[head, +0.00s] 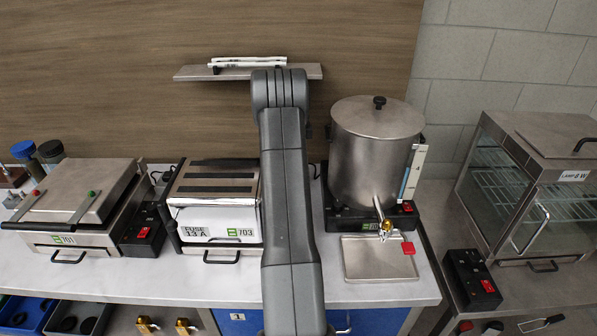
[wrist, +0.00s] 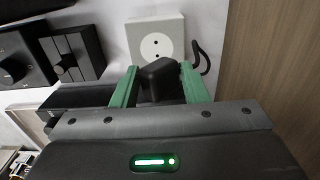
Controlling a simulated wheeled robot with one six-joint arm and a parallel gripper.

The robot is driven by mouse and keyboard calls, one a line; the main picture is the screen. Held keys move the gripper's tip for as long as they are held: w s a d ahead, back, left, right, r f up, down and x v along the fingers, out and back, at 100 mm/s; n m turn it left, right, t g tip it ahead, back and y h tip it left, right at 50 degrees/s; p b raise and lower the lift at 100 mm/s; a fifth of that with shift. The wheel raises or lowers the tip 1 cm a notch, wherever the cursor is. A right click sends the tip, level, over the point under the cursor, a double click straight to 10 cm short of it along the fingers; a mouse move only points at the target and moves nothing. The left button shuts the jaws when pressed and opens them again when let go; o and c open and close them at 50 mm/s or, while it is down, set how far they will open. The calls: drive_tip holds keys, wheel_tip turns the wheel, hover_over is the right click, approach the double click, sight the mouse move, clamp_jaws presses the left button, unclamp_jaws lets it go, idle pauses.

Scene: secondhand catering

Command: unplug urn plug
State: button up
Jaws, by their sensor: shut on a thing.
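The urn (head: 372,158) is a large steel cylinder with a lidded top, standing on a black base on the counter in the head view. In the wrist view, my gripper (wrist: 157,84) has its green fingers shut on a black plug (wrist: 160,78). A white wall socket (wrist: 155,28) with two dark holes showing is just beyond the plug. The plug covers the socket's lower part, and I cannot see its pins. A black cord (wrist: 204,58) loops at the right of the plug. In the head view my arm hides the gripper and plug.
A drip tray (head: 378,262) lies before the urn. A glass cabinet (head: 535,190) stands at the right. A shelf (head: 245,72) hangs on the wall above.

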drive_tip(key=shift+s+r, duration=0.1)
drive_tip(key=shift+s+r+b, duration=0.2)
drive_tip(key=shift+s+r, duration=0.3)
drive_tip(key=shift+s, duration=0.35)
drive_tip(key=shift+s+r+b, duration=0.15)
drive_tip(key=shift+s+r, duration=0.3)
drive_tip(key=shift+s, duration=0.4)
